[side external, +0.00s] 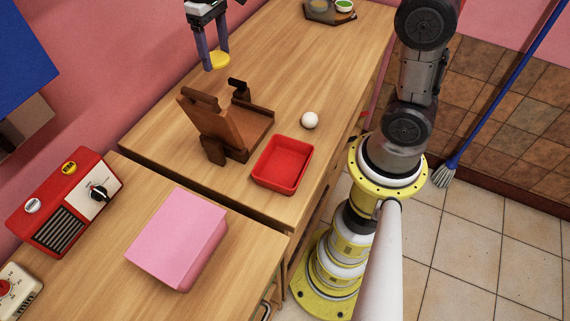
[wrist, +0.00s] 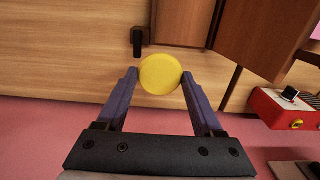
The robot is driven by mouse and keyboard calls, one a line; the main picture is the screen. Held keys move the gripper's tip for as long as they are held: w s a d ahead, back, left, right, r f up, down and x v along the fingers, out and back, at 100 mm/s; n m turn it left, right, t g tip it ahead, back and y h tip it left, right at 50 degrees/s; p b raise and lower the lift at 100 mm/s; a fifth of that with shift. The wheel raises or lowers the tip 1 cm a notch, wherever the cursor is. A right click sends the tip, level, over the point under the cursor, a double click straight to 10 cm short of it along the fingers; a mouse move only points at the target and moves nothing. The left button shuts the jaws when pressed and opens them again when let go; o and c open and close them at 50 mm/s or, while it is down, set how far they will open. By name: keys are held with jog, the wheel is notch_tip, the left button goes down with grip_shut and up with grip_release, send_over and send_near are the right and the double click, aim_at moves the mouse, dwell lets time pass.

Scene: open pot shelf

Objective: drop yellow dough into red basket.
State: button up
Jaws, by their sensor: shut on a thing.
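The yellow dough (wrist: 161,75) is a flat round disc between my fingertips in the wrist view; it also shows in the side view (side external: 217,61). My gripper (side external: 212,62) is shut on it, at the back of the wooden counter near the pink wall. From the side view I cannot tell whether the dough touches the counter. The red basket (side external: 283,164) is an empty, shallow rectangular tray near the counter's front edge, well apart from my gripper. The basket is not visible in the wrist view.
A brown wooden stand (side external: 226,122) stands between my gripper and the basket. A white ball (side external: 310,120) lies behind the basket. A pink box (side external: 178,238) and a red radio (side external: 66,203) are at the front left. A dark tray (side external: 330,12) with small bowls sits at the far end.

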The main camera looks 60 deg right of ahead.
jog(key=s+a+r, duration=0.1)
jog(key=s+a, duration=0.4)
jog(key=s, duration=0.3)
send_over(287, 164)
jog(key=shift+f, duration=6.15)
jog(key=o, duration=1.5)
notch_tip(287, 164, up, 14)
